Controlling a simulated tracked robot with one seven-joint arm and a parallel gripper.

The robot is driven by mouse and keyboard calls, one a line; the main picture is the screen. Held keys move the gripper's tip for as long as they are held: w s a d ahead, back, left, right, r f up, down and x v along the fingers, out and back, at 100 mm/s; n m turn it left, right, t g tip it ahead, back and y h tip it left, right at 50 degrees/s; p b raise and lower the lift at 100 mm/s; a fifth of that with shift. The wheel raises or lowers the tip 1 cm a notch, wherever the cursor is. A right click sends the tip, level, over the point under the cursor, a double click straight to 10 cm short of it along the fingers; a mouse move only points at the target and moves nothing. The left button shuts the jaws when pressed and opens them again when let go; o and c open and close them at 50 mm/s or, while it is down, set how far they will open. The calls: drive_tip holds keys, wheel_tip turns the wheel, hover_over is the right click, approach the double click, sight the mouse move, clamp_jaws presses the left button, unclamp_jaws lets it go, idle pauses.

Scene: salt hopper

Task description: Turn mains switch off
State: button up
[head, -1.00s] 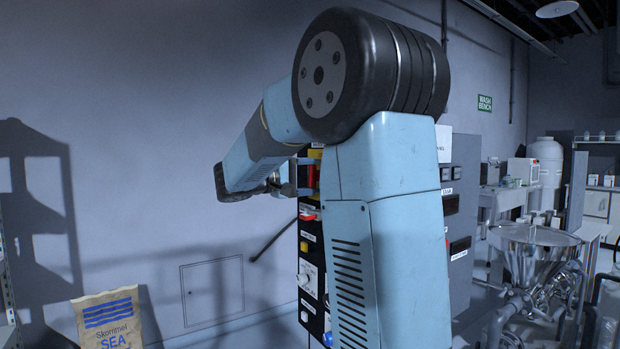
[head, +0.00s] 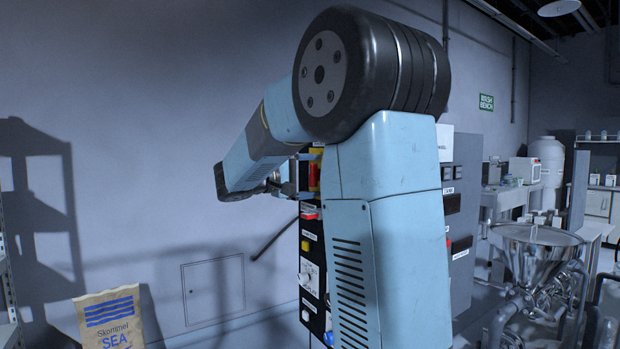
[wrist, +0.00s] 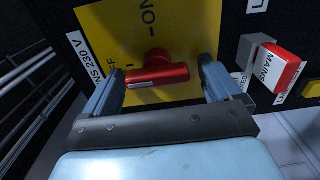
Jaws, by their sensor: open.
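The mains switch is a red rotary handle (wrist: 157,76) on a yellow plate (wrist: 184,22) with ON and OFF markings, on a black panel. In the wrist view the handle lies roughly crosswise, with a pale line along it. My gripper (wrist: 163,82) is open, with one finger on either side of the handle. I cannot tell whether the fingers touch it. In the head view the red handle (head: 314,176) shows beside my arm, and my gripper there is partly hidden by the arm.
A red block labelled MAINS (wrist: 282,66) sits on the panel right of my gripper. Below on the panel in the head view is a yellow part (head: 305,246). A steel hopper (head: 533,250) stands at right, and a Skommel SEA sack (head: 110,318) at lower left.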

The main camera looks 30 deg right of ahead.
drive_tip(key=a, duration=1.3)
drive_tip(key=shift+s+a, duration=0.2)
drive_tip(key=shift+a, duration=0.15)
drive_tip(key=shift+f, duration=0.1)
